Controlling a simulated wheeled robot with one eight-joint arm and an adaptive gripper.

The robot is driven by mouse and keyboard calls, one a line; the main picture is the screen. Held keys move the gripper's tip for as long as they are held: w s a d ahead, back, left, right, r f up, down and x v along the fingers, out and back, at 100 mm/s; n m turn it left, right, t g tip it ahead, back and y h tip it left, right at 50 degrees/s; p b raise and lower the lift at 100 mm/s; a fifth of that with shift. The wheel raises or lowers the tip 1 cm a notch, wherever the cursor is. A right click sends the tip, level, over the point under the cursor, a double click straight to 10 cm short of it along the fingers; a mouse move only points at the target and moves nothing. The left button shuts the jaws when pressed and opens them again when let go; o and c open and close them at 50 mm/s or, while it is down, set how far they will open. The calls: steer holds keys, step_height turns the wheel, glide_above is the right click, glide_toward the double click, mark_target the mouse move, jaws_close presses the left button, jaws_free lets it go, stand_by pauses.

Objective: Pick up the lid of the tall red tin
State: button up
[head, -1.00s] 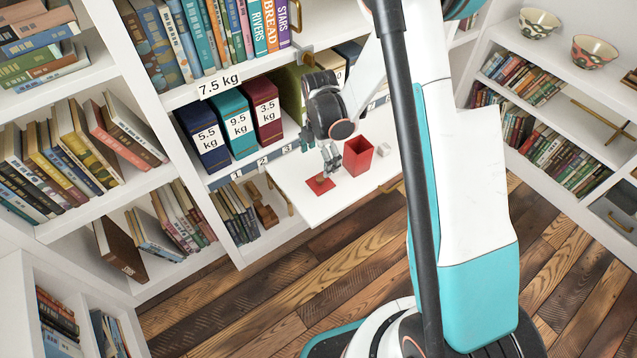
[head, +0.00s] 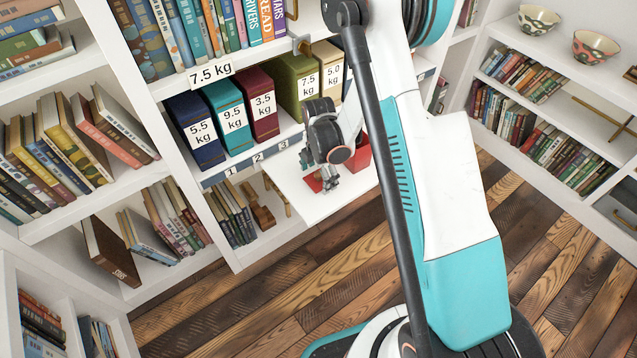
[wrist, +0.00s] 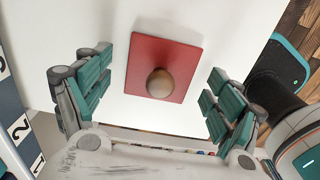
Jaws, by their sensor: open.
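The red square lid (wrist: 170,55) with a round brown knob (wrist: 160,83) lies flat on the white pull-out board in the wrist view. My gripper (wrist: 150,95) is open above it, with one finger on each side of the lid and apart from it. In the head view my gripper (head: 328,182) hangs over the lid (head: 313,183), which is mostly hidden behind it. The tall red tin (head: 358,152) stands on the board to the right, partly hidden by my arm.
The white board (head: 305,208) juts out from the shelf. Labelled boxes in blue (head: 197,130), teal (head: 228,117) and dark red (head: 258,104) stand on the shelf behind, with a green box (head: 298,85) and a cream box (head: 329,68). Wooden floor lies in front.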

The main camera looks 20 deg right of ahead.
steer(key=shift+r, duration=0.1)
steer(key=shift+c, duration=0.6)
steer(key=shift+s, duration=0.1)
steer(key=c, duration=1.6)
steer(key=shift+c, duration=0.2)
